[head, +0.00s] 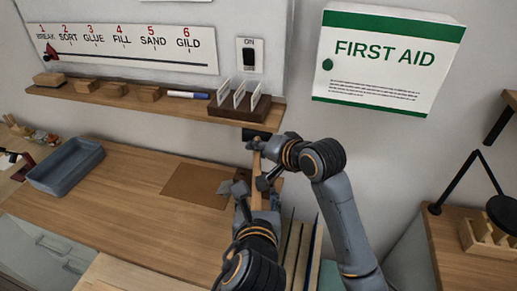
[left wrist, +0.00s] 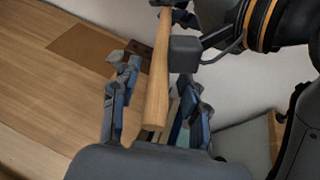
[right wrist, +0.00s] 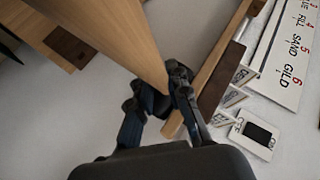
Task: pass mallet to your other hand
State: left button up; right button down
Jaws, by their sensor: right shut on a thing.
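The mallet has a pale wooden handle (head: 256,165) and a dark head (head: 257,135). My right gripper (head: 260,147) is shut on it at the head end, and the dark head shows between its fingers in the right wrist view (right wrist: 154,101). The handle hangs down from there. My left gripper (head: 255,190) is lower down, with its fingers apart. In the left wrist view the handle (left wrist: 158,85) lies between its open fingers (left wrist: 156,82), with gaps on both sides. Where the right fingers meet the mallet is partly hidden in the head view.
The wooden bench (head: 125,175) holds a grey-blue tray (head: 68,180) and a brown mat (head: 195,186). A wall shelf (head: 190,108) with wooden blocks and a card holder (head: 238,109) is close to my right gripper. A first aid box (head: 385,85) hangs at right.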

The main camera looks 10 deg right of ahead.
pick_arm(q)
jog(key=shift+s+r, duration=0.1)
jog(key=v, duration=0.7)
jog(key=w+d+f+n+g+h, duration=0.1)
jog(key=d+f+n+g, duration=0.15)
jog(key=f, duration=0.95)
jog(key=w+d+f+n+g+h, duration=0.15)
jog(key=d+f, duration=0.25)
jog(key=f, duration=0.8)
jog(key=s+f+n+g, duration=0.2)
jog(key=s+f+n, duration=0.1)
jog(key=s+f, duration=0.65)
jog(key=s+f+n+g, duration=0.1)
jog(key=s+f+n, duration=0.35)
jog(key=f, duration=0.85)
jog(key=s+a+f+n+g+y, duration=0.1)
jog(key=s+a+f+n, duration=0.35)
jog(key=a+f, duration=0.3)
jog(key=s+a+f+n+g+y, duration=0.1)
jog(key=s+a+f+n+g, duration=0.1)
jog(key=s+a+f+n, duration=0.45)
jog(key=s+a+f+n+g+y, duration=0.1)
jog(key=s+a+f+n, duration=0.2)
jog(key=a+n, duration=0.3)
jog(key=s+a+f+n+g+y, duration=0.1)
jog(key=s+a+f+n, duration=0.2)
jog(key=a, duration=1.1)
jog(key=s+n, duration=0.2)
jog(key=n, duration=0.2)
jog(key=shift+s, duration=0.15)
